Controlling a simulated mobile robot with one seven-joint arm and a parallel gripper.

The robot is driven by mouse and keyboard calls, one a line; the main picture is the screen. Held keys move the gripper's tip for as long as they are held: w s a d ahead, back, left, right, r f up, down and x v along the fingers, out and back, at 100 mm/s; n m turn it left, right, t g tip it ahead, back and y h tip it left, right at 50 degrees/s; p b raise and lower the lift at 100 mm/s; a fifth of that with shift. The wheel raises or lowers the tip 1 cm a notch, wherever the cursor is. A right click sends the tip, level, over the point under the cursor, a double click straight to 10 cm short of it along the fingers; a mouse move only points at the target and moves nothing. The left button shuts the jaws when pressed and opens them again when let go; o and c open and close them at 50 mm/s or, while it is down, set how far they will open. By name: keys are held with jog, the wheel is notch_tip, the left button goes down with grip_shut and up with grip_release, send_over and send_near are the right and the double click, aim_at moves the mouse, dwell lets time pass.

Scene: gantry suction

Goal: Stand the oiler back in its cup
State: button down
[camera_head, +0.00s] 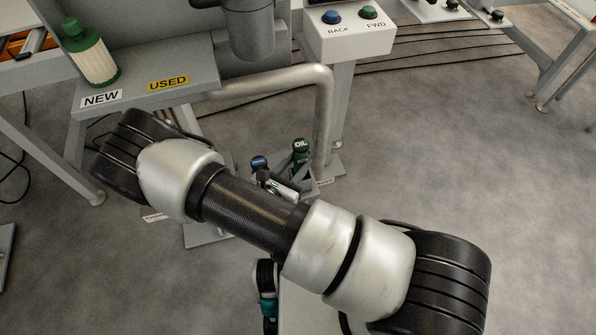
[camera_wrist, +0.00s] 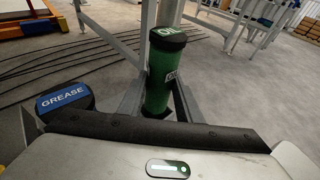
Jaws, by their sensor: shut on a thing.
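The oiler (camera_wrist: 163,80) is a green cylinder with a black cap marked OIL. It stands nearly upright in the wrist view, between the two grey fingers of my gripper (camera_wrist: 160,95), which is shut on it. In the head view the oiler's cap (camera_head: 300,146) shows just beyond my arm, with my gripper (camera_head: 284,184) partly hidden beside it. The oiler's lower end and its cup are hidden, so I cannot tell whether it is in the cup.
A blue-capped grease container (camera_wrist: 64,101) stands close to the left of the oiler. A grey post (camera_head: 323,120) rises just behind. A shelf marked NEW and USED (camera_head: 195,78) holds a green-capped filter (camera_head: 91,55). Open floor (camera_head: 460,160) lies to the right.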

aim_at(297, 170)
jog(key=shift+f+b, duration=0.55)
jog(key=shift+f, duration=1.2)
jog(key=c, duration=1.3)
grip_release()
jog(key=shift+f, duration=0.1)
